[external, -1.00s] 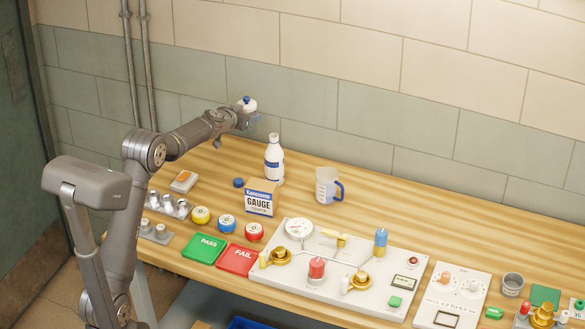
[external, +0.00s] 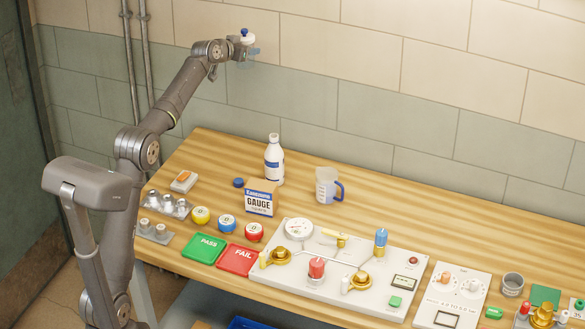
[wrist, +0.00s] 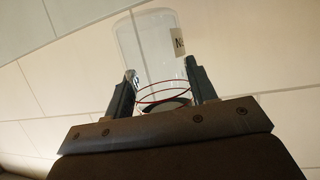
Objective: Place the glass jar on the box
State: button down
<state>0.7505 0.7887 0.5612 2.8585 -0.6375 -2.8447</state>
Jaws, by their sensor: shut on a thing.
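My gripper (external: 246,53) is raised high above the back left of the bench, in front of the wall. It is shut on the clear glass jar (wrist: 150,45), which shows in the wrist view between the two fingers (wrist: 161,70). The jar has a pale label and red rings near its lower end in that picture. In the external view the jar is small and hard to make out; a white piece with a blue top shows there. The cardboard box (external: 260,198), white and blue with the word GAUGE, stands on the bench, well below and apart from my gripper.
A white bottle (external: 274,160) stands close behind the box, with a blue cap (external: 239,182) beside it. A measuring jug (external: 326,186) is to the right. Coloured round tins (external: 227,223) and a valve panel (external: 340,262) lie in front.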

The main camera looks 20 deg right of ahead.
jog(key=shift+s+d+r, duration=0.1)
jog(key=shift+s+r, duration=0.1)
jog(key=shift+r, duration=0.3)
jog(key=shift+s+r, duration=0.2)
jog(key=shift+r, duration=0.3)
jog(key=s+a+m+g+h, duration=0.15)
jog(key=s+m+g, duration=0.25)
jog(key=s, duration=1.4)
jog(key=s+a+m+g+h, duration=0.1)
jog(key=s+a+m+g, duration=0.2)
jog(key=s, duration=1.4)
jog(key=g, duration=0.1)
send_over(261, 185)
notch_tip(261, 185, down, 25)
jog(key=shift+f, duration=2.15)
jog(key=shift+f, duration=0.2)
jog(key=c, duration=0.6)
grip_release()
